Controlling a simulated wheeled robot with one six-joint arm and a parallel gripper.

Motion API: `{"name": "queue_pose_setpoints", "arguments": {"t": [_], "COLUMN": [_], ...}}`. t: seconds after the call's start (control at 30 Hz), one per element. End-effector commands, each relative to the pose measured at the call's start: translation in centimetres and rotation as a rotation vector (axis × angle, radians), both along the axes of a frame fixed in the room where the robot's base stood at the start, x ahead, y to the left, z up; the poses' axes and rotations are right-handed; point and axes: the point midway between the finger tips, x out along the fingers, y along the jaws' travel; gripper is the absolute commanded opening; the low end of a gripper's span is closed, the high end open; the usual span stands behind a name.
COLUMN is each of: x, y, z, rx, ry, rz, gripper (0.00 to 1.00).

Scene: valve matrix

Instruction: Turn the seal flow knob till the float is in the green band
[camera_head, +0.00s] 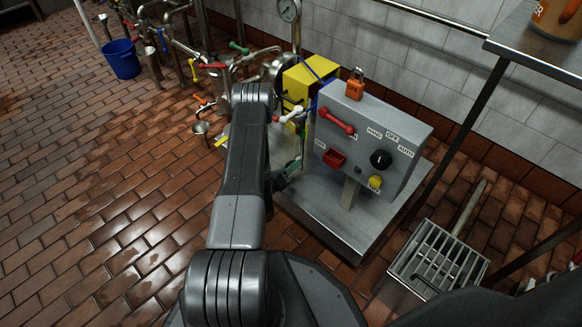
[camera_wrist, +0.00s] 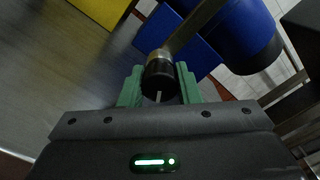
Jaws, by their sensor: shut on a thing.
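In the wrist view a small black knob (camera_wrist: 159,78), with a pale line on its face, sits at the end of a brass-coloured fitting. The green fingers of my gripper (camera_wrist: 160,72) are shut on it, one on each side. In the head view my arm hides the knob, and only a green part of my gripper (camera_head: 293,166) shows beside the grey control box. I cannot make out the float or its green band in either view.
The grey control box (camera_head: 395,135) carries a red handle, a black selector and a yellow button. An orange padlock (camera_head: 355,84) stands on top. A yellow box (camera_head: 300,80) is behind. In the wrist view a blue body (camera_wrist: 240,35) is close to the knob.

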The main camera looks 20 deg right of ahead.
Motion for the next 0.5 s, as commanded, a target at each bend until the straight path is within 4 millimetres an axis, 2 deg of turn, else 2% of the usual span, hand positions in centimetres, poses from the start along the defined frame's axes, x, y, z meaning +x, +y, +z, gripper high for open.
{"name": "queue_pose_setpoints", "arguments": {"t": [0.47,0.5], "x": [-0.01,-0.01], "y": [0.02,0.02], "z": [-0.05,-0.05], "rx": [-0.003,-0.003], "ry": [0.012,0.012], "rz": [0.000,0.000], "gripper": [0.07,0.38]}}
